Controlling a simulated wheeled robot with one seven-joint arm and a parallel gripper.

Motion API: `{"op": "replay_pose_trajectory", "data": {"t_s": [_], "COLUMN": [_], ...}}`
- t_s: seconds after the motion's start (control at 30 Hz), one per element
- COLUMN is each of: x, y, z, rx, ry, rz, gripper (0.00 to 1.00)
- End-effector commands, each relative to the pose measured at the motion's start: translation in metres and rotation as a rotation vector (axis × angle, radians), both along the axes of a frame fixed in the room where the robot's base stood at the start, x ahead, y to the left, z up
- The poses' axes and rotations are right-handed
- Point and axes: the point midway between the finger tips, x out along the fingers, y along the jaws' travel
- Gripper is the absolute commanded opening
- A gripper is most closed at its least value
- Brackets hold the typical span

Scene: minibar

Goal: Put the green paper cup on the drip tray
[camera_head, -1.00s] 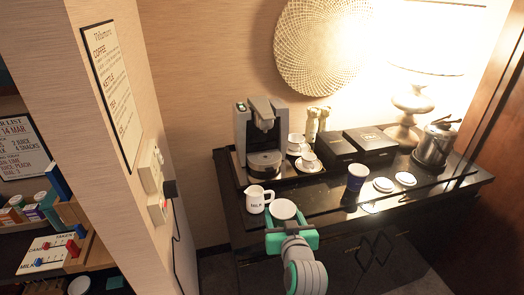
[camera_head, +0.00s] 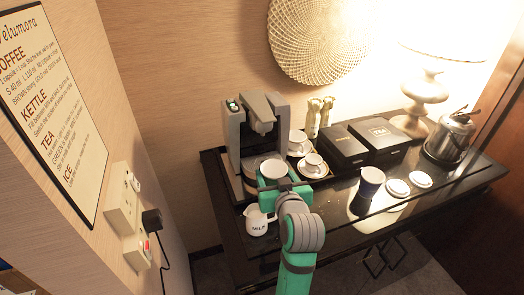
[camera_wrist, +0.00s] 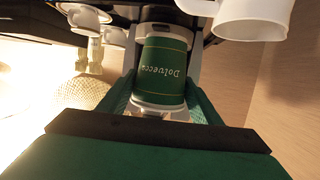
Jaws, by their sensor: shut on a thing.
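My gripper (camera_head: 275,184) is shut on the green paper cup. In the head view the cup (camera_head: 272,169) shows mostly its pale top. In the wrist view the cup (camera_wrist: 165,70) sits between the fingers, green with a gold line and lettering that appears upside down. The grey coffee machine (camera_head: 236,135) stands just behind the cup. Its round drip tray (camera_head: 252,162) is partly hidden by the cup and gripper. The cup overlaps the tray's front in the picture; I cannot tell whether they touch.
A white milk jug (camera_head: 257,222) stands close in front of the machine, left of my arm. White cups on saucers (camera_head: 313,166) stand to its right. Black boxes (camera_head: 345,150), a blue cup (camera_head: 371,180), white lids (camera_head: 398,187) and a kettle (camera_head: 449,138) stand farther right.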

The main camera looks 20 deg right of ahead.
Motion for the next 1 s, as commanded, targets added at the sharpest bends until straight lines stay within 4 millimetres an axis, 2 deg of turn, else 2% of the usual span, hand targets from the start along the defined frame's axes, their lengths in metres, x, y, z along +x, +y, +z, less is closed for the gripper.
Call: {"op": "replay_pose_trajectory", "data": {"t_s": [0.1,0.4,0.5,0.73,0.93,1.0], "x": [0.03,0.095,0.108,0.125,0.156,0.156], "y": [-0.001,-0.01,-0.011,-0.013,-0.019,-0.019], "z": [0.001,0.001,0.0,0.001,0.001,-0.009], "rx": [0.001,0.0,0.0,0.0,-0.001,0.001], "ry": [0.0,0.0,-0.001,-0.001,-0.001,0.003], "rz": [0.005,0.003,0.003,0.003,0.001,0.001], "gripper": [0.34,0.34,0.34,0.34,0.34,0.34]}}
